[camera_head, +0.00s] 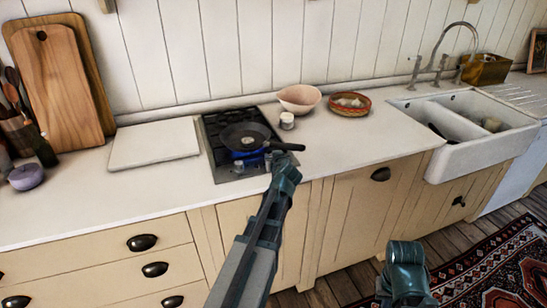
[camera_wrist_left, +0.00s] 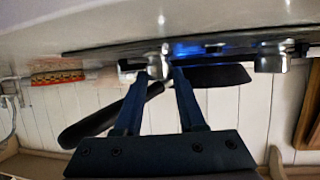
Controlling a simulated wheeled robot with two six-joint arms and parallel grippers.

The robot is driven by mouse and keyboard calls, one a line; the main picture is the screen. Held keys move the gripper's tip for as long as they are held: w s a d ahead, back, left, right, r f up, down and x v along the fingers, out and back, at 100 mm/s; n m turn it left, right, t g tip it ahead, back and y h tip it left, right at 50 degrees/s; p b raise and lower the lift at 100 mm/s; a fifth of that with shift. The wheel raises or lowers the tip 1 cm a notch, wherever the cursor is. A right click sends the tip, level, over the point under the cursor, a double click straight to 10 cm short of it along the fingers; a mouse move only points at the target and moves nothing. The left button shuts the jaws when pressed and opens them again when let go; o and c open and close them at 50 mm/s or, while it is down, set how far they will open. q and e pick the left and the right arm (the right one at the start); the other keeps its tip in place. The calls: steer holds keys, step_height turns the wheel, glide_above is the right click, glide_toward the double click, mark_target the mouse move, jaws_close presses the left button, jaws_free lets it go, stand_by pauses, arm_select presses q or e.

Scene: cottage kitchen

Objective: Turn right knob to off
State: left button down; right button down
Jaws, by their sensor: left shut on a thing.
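The two-burner hob (camera_head: 214,135) is set in the white counter, and a black frying pan (camera_head: 243,135) stands on it. Blue flame glows under the pan at the front burner. Two silver knobs are at the hob's front edge. My left gripper (camera_head: 269,160) reaches the front right of the hob. In the left wrist view, which is upside down, its fingers (camera_wrist_left: 164,72) close around the right knob (camera_wrist_left: 158,60). The left knob (camera_wrist_left: 270,58) stands free to the side. The right knob is mostly hidden by my gripper in the head view.
The pan's black handle (camera_head: 287,146) sticks out to the right, just above my left gripper. A white board (camera_head: 154,144) lies left of the hob.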

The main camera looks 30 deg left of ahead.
arm_select(q)
steer(key=shift+s+a+m+t+h, duration=0.15)
steer(key=shift+m+t+h, duration=0.35)
steer(key=shift+m+h, duration=0.6)
steer(key=shift+w+a+m+t+h, duration=0.15)
steer(key=shift+m+t+h, duration=0.35)
steer(key=shift+m+h, duration=0.6)
steer(key=shift+s+a+m+t+h, duration=0.15)
steer(key=shift+m+t+h, duration=0.35)
steer(key=shift+m+h, duration=0.6)
steer(key=m+h, duration=0.2)
steer(key=h, duration=0.1)
steer(key=m+h, duration=0.1)
steer(key=shift+a+m+h, duration=0.3)
steer(key=shift+m+h, duration=0.7)
steer(key=shift+h, duration=0.1)
steer(key=shift+d+g, duration=0.1)
steer(key=shift+g, duration=0.2)
steer(key=c, duration=0.5)
jaws_free()
steer(key=p+v, duration=0.5)
steer(key=v, duration=0.7)
steer(key=shift+s+a, duration=0.25)
steer(key=shift+s, duration=0.1)
steer(key=shift+s+a+r, duration=0.15)
steer(key=shift+s+a, duration=0.05)
steer(key=shift+s, duration=0.25)
